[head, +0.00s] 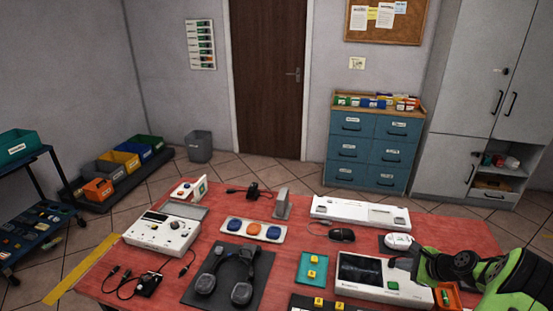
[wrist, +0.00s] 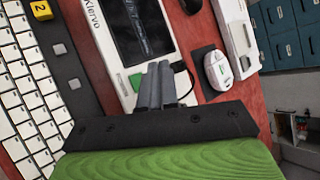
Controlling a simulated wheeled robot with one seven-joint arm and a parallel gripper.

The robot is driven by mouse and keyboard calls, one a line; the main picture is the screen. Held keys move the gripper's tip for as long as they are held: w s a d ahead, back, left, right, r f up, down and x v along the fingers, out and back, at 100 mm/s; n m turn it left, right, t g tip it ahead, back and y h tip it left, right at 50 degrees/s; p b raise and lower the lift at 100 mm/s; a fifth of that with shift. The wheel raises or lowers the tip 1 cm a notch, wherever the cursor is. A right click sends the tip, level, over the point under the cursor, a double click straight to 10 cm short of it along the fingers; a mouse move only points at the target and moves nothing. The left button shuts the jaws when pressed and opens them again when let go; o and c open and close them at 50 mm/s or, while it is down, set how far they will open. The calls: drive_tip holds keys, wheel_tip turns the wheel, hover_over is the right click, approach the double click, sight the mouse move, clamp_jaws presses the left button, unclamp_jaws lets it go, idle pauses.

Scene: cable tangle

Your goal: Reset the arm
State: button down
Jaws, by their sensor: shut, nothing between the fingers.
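My arm, green and black, reaches in from the lower right in the head view. My gripper (head: 402,262) is over the right part of the red table, above the right end of a white device with a dark screen (head: 360,268). In the wrist view my gripper (wrist: 158,72) has its two grey fingers together, with nothing held. Behind the fingers there are the white device (wrist: 112,45) and its green button (wrist: 136,82), partly hidden. I cannot tell the exact height of the fingertips above it.
A white mouse (head: 398,240) lies close to my gripper, and a black mouse (head: 342,235) farther left. A headset (head: 241,292), a teal mat (head: 304,275) and loose cables (head: 122,284) lie left. A white keyboard (wrist: 22,90) shows in the wrist view.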

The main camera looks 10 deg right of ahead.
drive_tip(key=s+a+r+n+g+h, duration=0.1)
drive_tip(key=a+r+n+g, duration=0.1)
drive_tip(key=a+r+n, duration=0.7)
drive_tip(key=a+r+n+g, duration=0.2)
drive_tip(key=a+r+n, duration=0.2)
drive_tip(key=a+r, duration=0.65)
drive_tip(key=s+a+r+n, duration=0.1)
drive_tip(key=s+a+n, duration=0.4)
drive_tip(key=s, duration=0.5)
drive_tip(key=s+a+n+h, duration=0.1)
drive_tip(key=s+a+n, duration=0.5)
drive_tip(key=s+a, duration=0.4)
drive_tip(key=shift+s+a+r+t, duration=0.15)
drive_tip(key=shift+s+r+t, duration=0.2)
drive_tip(key=shift+s, duration=0.2)
